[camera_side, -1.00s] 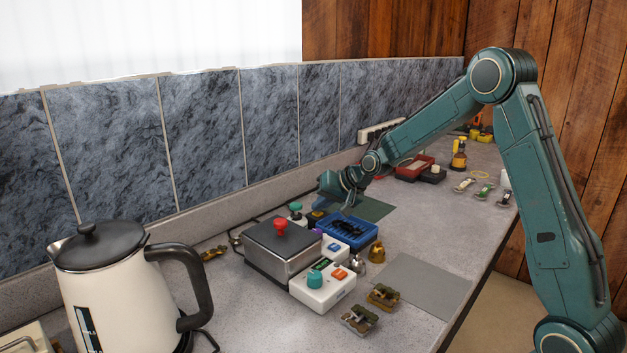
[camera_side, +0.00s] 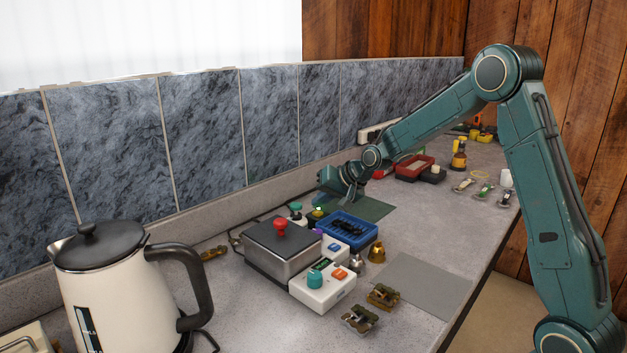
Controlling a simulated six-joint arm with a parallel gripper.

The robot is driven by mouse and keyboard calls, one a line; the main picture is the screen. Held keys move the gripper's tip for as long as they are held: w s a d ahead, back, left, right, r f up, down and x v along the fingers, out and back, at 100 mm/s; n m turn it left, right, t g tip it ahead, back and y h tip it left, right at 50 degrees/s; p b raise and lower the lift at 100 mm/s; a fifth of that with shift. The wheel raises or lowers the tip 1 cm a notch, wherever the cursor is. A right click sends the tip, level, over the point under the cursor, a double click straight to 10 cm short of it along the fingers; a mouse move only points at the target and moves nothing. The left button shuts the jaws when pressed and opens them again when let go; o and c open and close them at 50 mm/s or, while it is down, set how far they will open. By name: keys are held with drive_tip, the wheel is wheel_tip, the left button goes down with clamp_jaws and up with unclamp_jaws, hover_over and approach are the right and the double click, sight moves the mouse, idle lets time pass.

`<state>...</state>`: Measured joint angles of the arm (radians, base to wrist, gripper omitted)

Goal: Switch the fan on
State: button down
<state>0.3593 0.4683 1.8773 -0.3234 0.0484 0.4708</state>
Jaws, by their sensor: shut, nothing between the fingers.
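I cannot make out a fan in this view. A white control box (camera_side: 322,293) with a teal knob (camera_side: 316,279) and an orange switch (camera_side: 340,272) stands at the front of a cluster on the counter. A smaller white box (camera_side: 337,254) with a blue switch (camera_side: 334,246) sits just behind it. Which of these belongs to a fan cannot be told. My gripper (camera_side: 350,201) points down behind the blue tray, low over the dark green mat. It is shut and empty, apart from both white boxes. Its fingertips are small and partly unclear.
A blue tray (camera_side: 370,234), a green mat (camera_side: 374,208) and brass bells (camera_side: 377,252) are close by. A kettle (camera_side: 110,290) stands front left. A grey mat (camera_side: 428,285) lies bare at right.

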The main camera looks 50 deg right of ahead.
wheel_tip(320, 180, up, 6)
idle(1.0)
drive_tip(key=s+a+r+n+g, duration=0.15)
drive_tip(key=s+a+r, duration=0.3)
drive_tip(key=s, duration=0.45)
drive_tip(key=s+a+r+n, duration=0.3)
drive_tip(key=s+a, duration=0.2)
drive_tip(key=s, duration=0.4)
drive_tip(key=s+a+f+n+g, duration=0.1)
drive_tip(key=s, duration=0.9)
drive_tip(key=s+a+f+n+g+h, duration=0.1)
drive_tip(key=s+f+n, duration=0.1)
drive_tip(key=s, duration=0.7)
drive_tip(key=shift+s+a, duration=0.25)
drive_tip(key=shift+s, duration=0.15)
